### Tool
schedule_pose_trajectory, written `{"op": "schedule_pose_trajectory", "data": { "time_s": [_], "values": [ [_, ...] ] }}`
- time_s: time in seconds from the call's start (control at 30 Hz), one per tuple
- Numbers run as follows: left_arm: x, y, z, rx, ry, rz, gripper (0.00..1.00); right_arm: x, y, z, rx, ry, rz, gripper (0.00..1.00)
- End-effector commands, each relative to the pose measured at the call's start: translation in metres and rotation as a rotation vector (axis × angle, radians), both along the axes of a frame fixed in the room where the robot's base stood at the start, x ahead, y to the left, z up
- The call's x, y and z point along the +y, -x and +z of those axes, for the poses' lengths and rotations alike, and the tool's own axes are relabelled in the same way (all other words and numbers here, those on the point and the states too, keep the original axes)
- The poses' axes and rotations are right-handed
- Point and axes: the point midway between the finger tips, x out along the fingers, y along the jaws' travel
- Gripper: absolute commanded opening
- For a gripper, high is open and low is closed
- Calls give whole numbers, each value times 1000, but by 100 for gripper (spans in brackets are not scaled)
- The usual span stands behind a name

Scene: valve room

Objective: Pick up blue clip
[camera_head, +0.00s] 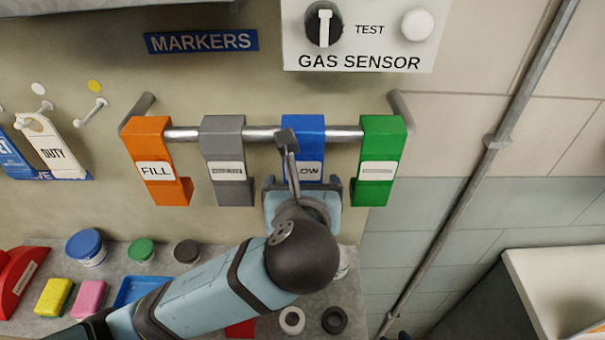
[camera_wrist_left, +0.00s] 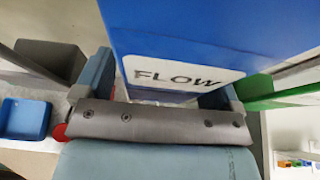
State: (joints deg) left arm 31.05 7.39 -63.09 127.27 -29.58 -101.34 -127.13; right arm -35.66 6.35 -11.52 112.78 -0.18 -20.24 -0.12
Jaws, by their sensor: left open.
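The blue clip (camera_head: 311,127) hangs on the metal rail (camera_head: 262,134) between the grey and green clips. Its label ends in "OW" in the head view, partly covered by my left arm. In the left wrist view the blue clip (camera_wrist_left: 200,25) is large and close, and its label reads "FLOW". My left gripper (camera_head: 303,184) is open at the clip's lower part. In the left wrist view its fingers (camera_wrist_left: 165,90) stand on either side of the clip's lower end. I cannot tell whether they touch it. My right gripper is not in view.
An orange "FILL" clip (camera_head: 150,137), a grey clip (camera_head: 222,140) and a green clip (camera_head: 381,143) hang on the same rail. Below is a counter with jars, sponges and a blue tray (camera_head: 140,289). A gas sensor panel (camera_head: 360,62) is above.

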Motion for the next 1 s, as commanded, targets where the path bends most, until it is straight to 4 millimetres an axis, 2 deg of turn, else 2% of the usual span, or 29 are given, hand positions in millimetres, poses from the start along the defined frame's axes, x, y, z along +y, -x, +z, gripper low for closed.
{"op": "schedule_pose_trajectory", "data": {
  "time_s": [0.27, 0.37, 0.5, 1.0],
  "values": [
    [0, -4, -2, 1, 0, 0, 89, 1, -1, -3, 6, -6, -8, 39],
    [0, -4, -2, 1, 0, 0, 69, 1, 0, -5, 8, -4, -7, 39],
    [0, -4, -2, 1, 0, 0, 36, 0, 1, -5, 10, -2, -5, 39],
    [0, -10, 3, -1, 0, 0, 35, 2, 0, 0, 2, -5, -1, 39]
  ]
}}
